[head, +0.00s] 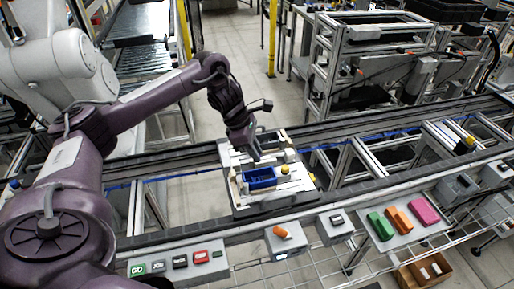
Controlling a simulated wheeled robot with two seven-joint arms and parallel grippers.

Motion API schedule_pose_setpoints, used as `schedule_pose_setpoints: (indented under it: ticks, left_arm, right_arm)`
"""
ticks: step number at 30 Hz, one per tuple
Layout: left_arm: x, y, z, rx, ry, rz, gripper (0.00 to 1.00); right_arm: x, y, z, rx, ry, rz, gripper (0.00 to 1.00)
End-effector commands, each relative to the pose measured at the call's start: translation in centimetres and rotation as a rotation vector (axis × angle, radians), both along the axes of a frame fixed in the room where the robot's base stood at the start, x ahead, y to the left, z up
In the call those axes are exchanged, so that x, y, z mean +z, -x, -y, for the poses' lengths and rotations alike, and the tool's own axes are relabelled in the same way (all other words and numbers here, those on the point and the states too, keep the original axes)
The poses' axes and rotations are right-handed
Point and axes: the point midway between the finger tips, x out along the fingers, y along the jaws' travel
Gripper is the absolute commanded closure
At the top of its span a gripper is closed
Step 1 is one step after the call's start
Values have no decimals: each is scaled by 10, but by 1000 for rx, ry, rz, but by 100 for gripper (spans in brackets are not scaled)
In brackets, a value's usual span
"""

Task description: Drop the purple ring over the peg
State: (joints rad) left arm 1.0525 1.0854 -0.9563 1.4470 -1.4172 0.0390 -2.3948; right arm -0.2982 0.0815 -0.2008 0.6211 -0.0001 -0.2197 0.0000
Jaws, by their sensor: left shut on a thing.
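My left gripper (253,154) reaches down from the left over the pallet fixture (243,203), close above the gap between a blue bin and a dark bin. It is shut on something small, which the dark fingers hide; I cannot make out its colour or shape. The purple ring cannot be told apart anywhere in view. The peg cannot be identified with certainty; a small yellow knob (285,169) stands on the fixture's right part. My right gripper is not in view.
The blue bin (261,179) and the dark bin (268,141) sit on the fixture. The conveyor rail (400,178) runs on to the right. A button panel (178,262) and a tray with green, orange and pink blocks (398,236) are in front.

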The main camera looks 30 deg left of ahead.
Motion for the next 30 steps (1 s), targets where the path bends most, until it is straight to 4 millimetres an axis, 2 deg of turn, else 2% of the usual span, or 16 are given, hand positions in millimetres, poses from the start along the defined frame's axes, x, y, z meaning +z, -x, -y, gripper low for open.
schedule_pose_setpoints:
  ticks: [8,21,30]
  left_arm:
    - [-17,0,0,0,-1,0,100]
    - [-61,0,0,1,-1,0,100]
    - [-70,0,0,1,-2,1,100]
  right_arm:
    - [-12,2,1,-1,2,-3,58]
    - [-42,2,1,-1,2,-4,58]
    - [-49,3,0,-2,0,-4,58]
